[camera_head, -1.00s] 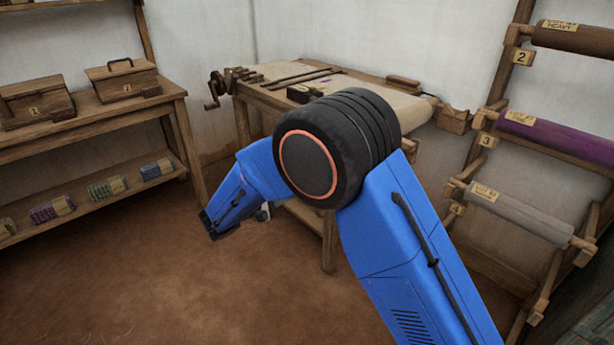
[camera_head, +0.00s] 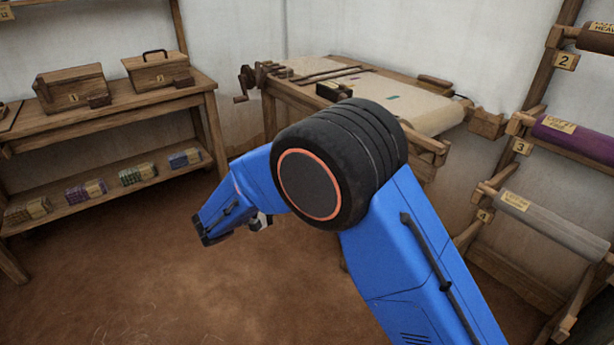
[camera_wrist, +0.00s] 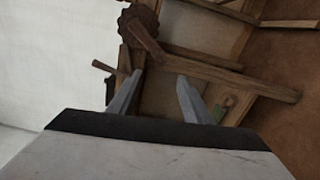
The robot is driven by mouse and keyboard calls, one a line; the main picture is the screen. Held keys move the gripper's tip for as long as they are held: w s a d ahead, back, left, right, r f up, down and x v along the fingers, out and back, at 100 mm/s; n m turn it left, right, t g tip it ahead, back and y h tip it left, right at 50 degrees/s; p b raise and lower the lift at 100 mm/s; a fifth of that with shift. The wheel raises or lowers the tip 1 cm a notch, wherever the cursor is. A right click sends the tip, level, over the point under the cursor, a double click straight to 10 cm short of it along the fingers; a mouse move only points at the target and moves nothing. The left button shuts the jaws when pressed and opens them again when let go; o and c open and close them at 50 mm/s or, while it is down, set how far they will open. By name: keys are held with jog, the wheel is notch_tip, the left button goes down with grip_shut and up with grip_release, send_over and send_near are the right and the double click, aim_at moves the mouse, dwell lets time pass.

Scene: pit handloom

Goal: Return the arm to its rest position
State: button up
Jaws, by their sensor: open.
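My blue arm (camera_head: 408,255) rises from the lower right of the head view and bends over a large black joint with an orange ring. Its forearm slopes down to the left, over bare floor. In the wrist view my gripper (camera_wrist: 157,88) shows two grey fingers apart with nothing held between them. Beyond the fingers lie wooden beams, a toothed wheel (camera_wrist: 138,22) and a small green mark (camera_wrist: 225,108). In the head view only a small grey part near the forearm's end may be the gripper; the rest is hidden.
A loom table (camera_head: 430,112) with cloth and a crank stands at the back. A shelf (camera_head: 205,88) with two lidded boxes and several yarn bundles stands left. A rack of rolls (camera_head: 548,215) stands right, near my arm. The brown floor (camera_head: 130,260) is clear.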

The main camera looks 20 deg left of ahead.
jog(key=shift+d, duration=0.1)
jog(key=w+d+r+m+g, duration=0.1)
jog(key=d+r+g, duration=0.2)
jog(key=d, duration=0.6)
jog(key=w+d+r+m+g, duration=0.2)
jog(key=d+r, duration=0.1)
jog(key=d, duration=0.6)
jog(key=s+d+r+m+g+y, duration=0.1)
jog(key=s+d+g, duration=0.2)
jog(key=d, duration=0.6)
jog(key=s+d+r+m+g, duration=0.1)
jog(key=s+d+r+g, duration=0.15)
jog(key=d, duration=0.75)
jog(key=s+d+m+g+y, duration=0.2)
jog(key=s+d+m+y, duration=0.15)
jog(key=s+d, duration=0.75)
jog(key=s+d+f+m+t+y, duration=0.1)
jog(key=s+d+y, duration=0.1)
jog(key=s, duration=0.5)
jog(key=s+d+f+m+t+y, duration=0.1)
jog(key=s+d+m+t+y, duration=0.1)
jog(key=s+y, duration=0.2)
jog(key=shift+s, duration=1.7)
jog(key=shift+y, duration=0.25)
